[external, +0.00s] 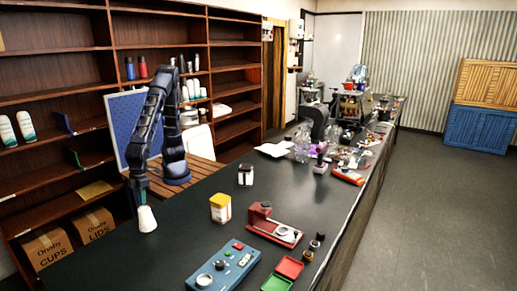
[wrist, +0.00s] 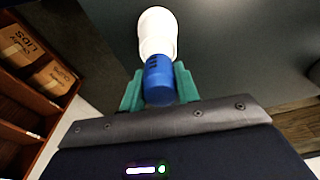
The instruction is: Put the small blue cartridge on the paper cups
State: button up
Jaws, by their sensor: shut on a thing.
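The small blue cartridge (wrist: 158,78) is between the teal fingers of my gripper (wrist: 158,92) in the wrist view. My gripper is shut on it. The white paper cups (wrist: 157,32) show just beyond the cartridge's end. In the external view the white paper cups (external: 147,219) stand on the dark counter at the left, and my gripper (external: 140,196) is right above them, pointing down. The cartridge is hard to make out there. I cannot tell whether it touches the cups or hangs just over them.
The dark counter (external: 180,235) is clear around the cups. A yellow-lidded jar (external: 220,208), a dark-lidded jar (external: 245,175), a red device (external: 272,225) and a blue control box (external: 224,268) stand to the right. Cardboard boxes (external: 46,252) sit on the low shelf at left.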

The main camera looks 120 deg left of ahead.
jog(key=shift+f, duration=1.45)
jog(key=shift+f, duration=0.15)
jog(key=o, duration=1)
jog(key=shift+c, duration=0.2)
jog(key=r, duration=0.4)
jog(key=a+r, duration=0.1)
jog(key=r, duration=0.7)
jog(key=shift+w+a+r, duration=0.1)
jog(key=shift+a+r, duration=0.05)
jog(key=shift+a, duration=0.15)
